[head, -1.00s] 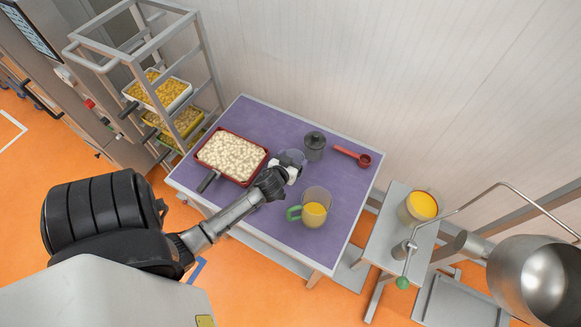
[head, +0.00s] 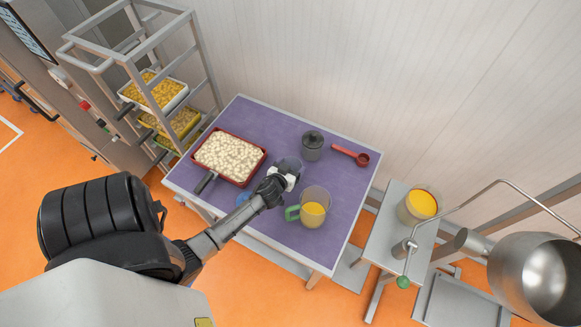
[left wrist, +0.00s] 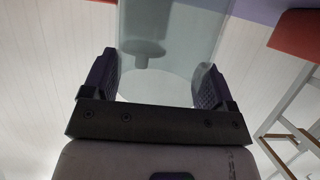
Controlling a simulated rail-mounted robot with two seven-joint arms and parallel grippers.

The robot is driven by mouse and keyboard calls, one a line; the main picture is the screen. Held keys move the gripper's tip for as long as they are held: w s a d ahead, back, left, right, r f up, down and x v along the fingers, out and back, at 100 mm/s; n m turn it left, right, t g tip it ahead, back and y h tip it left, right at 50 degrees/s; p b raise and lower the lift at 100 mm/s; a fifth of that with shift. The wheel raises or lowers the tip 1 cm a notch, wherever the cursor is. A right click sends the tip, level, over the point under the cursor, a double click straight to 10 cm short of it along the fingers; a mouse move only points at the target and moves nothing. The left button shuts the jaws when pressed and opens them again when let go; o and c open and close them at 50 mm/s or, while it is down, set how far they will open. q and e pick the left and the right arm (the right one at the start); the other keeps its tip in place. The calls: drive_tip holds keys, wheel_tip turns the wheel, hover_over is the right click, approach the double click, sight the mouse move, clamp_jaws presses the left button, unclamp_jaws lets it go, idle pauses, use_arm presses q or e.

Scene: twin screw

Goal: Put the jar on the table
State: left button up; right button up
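The clear, see-through jar (head: 291,162) shows faintly over the purple table (head: 345,215), right of the red tray and in front of the grey lidded canister. My left gripper (head: 287,174) is at the jar's near side. In the left wrist view the jar (left wrist: 165,30) fills the space between the two fingers of my left gripper (left wrist: 156,85), which appear to touch its sides. The jar's base is out of that view. I cannot tell whether it touches the table. My right gripper is not in view.
A red tray (head: 251,178) of pale pieces, a grey lidded canister (head: 312,146), a red scoop (head: 351,154) and a green-handled pitcher (head: 312,213) stand on the table. A rack (head: 205,65) stands left.

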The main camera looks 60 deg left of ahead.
use_arm(q)
drive_tip(key=o, duration=0.4)
drive_tip(key=shift+c, duration=0.2)
drive_tip(key=shift+r, duration=0.25)
drive_tip(key=shift+s+d, duration=0.2)
drive_tip(key=shift+s, duration=0.05)
drive_tip(key=v, duration=1.1)
drive_tip(key=shift+d, duration=0.1)
